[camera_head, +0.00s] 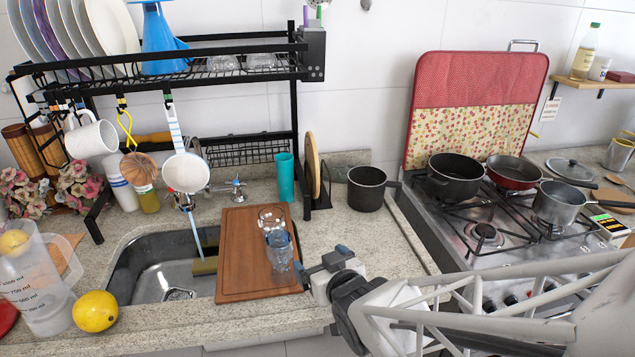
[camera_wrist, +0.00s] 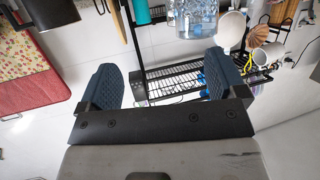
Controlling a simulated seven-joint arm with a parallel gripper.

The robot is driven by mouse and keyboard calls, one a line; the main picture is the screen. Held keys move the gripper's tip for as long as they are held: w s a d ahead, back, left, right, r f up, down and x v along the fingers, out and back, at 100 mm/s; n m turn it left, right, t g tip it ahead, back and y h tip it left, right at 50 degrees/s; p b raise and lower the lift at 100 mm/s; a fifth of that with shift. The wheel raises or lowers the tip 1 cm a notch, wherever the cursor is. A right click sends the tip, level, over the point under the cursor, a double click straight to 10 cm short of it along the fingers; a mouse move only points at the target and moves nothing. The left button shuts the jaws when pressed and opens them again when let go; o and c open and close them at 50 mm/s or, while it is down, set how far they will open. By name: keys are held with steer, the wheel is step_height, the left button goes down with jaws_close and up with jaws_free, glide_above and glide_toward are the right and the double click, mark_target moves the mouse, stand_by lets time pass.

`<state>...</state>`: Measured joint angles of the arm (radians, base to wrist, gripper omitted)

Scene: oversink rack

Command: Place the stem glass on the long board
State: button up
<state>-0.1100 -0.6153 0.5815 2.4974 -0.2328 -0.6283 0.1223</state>
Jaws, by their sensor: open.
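The long board (camera_head: 232,262) is a brown wooden board lying lengthwise beside and partly over the sink's right side. Clear glassware shows over its right part: a rounded clear piece (camera_head: 271,215) farther back and a bluish clear piece (camera_head: 279,254) in front. I cannot tell whether these are one stem glass or two glasses; no stem shows clearly. My gripper (camera_head: 320,260) is open just right of the front piece, near the board's right edge. In the wrist view, clear glass (camera_wrist: 195,18) shows beyond the open, empty fingers (camera_wrist: 162,65), apart from them.
A teal cup (camera_head: 285,177), a rack holding an upright round board (camera_head: 313,166) and a black pot (camera_head: 367,188) stand behind. The sink (camera_head: 150,270) is left, the stove with pans (camera_head: 510,235) right. The black dish rack (camera_head: 230,75) overhangs the sink.

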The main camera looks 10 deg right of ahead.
steer(key=s+d+r+m+g+h, duration=0.1)
steer(key=s+d+r+g+h, duration=0.1)
steer(key=s+r+g, duration=0.3)
steer(key=s+d+r+m+g+h, duration=0.1)
steer(key=s+d+r+m+g, duration=0.1)
steer(key=s+d+r+g, duration=0.3)
steer(key=s+g, duration=0.1)
steer(key=s, duration=0.3)
steer(key=shift+d+r+g+h, duration=0.2)
steer(key=shift+d+g+h, duration=0.1)
steer(key=shift+g+h, duration=0.1)
